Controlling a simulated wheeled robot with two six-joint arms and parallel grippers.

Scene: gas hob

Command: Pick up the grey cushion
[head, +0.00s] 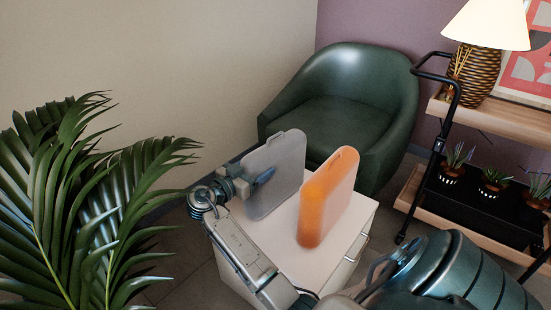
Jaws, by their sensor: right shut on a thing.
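The grey cushion (283,152) is upright, a flat rounded slab over the left part of the white cabinet's top (285,245). I cannot tell whether its bottom edge touches the top. My right gripper (262,178) is shut on its left edge. One finger lies across the cushion's near face; the other is hidden behind it. My left gripper is not in view.
An orange cushion (328,197) of similar shape stands close on the right. A dark green armchair (345,110) is behind the cabinet. A leafy plant (85,205) fills the left. A trolley with a black handle (437,145) and small pots is on the right.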

